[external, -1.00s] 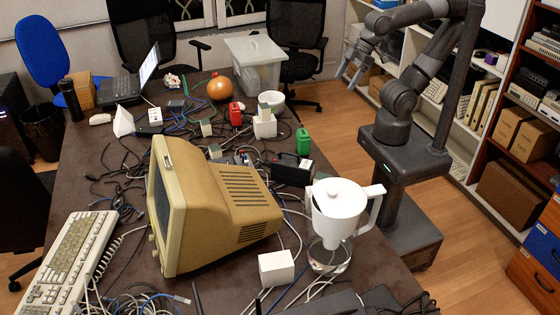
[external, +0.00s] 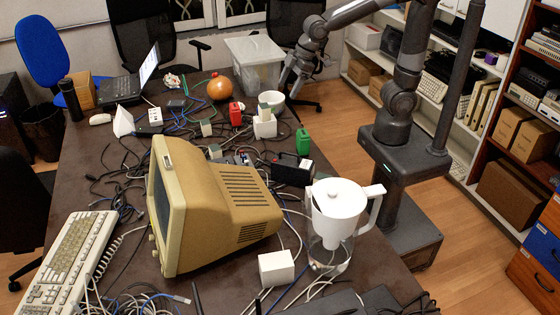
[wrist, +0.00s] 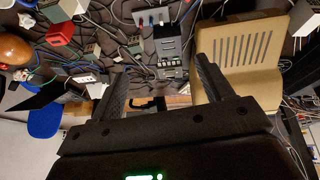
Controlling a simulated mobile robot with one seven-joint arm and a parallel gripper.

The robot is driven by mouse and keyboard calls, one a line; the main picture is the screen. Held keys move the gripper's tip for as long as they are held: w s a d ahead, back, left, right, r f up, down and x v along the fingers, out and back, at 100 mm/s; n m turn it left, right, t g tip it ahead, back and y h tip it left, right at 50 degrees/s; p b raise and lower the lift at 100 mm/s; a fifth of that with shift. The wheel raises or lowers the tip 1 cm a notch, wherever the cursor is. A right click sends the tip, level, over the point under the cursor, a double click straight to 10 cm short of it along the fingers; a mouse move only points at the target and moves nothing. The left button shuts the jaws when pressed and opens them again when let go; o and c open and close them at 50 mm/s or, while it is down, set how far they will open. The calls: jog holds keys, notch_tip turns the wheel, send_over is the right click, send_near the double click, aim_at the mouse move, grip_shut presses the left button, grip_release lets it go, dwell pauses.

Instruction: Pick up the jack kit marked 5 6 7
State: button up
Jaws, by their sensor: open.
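My gripper (external: 291,78) is above the table's far right edge, beside the white bowl (external: 272,99) and the clear bin. In the wrist view my gripper (wrist: 158,68) is open, with nothing between its fingers. Several small grey-green boxes lie among the cables: one near the middle (external: 206,128), one behind the monitor (external: 215,151), and one on top of a white block (external: 265,111). No 5 6 7 marking is readable, so I cannot tell which is the jack kit. A dark grey boxy unit (wrist: 168,45) shows just beyond the fingers in the wrist view.
An old beige monitor (external: 230,205) and a white pitcher (external: 335,215) fill the near side. Loose cables cover the middle.

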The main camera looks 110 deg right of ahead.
jog(key=w+d+f, duration=0.6)
jog(key=w+f, duration=0.2)
jog(key=w, duration=0.4)
jog(key=y, duration=0.1)
send_near(216, 147)
jog(key=x, duration=0.5)
jog(key=shift+s+a+f, duration=0.15)
jog(key=shift+a+f, duration=0.15)
jog(key=shift+f, duration=0.15)
jog(key=shift+w+d+x, duration=0.15)
jog(key=shift+w+x, duration=0.05)
jog(key=shift+x, duration=1.1)
jog(key=shift+w+d+x, duration=0.1)
jog(key=shift+w+x, duration=0.1)
jog(key=shift+x, duration=1.15)
jog(key=shift+r, duration=0.2)
jog(key=shift+c, duration=0.4)
jog(key=c, duration=1)
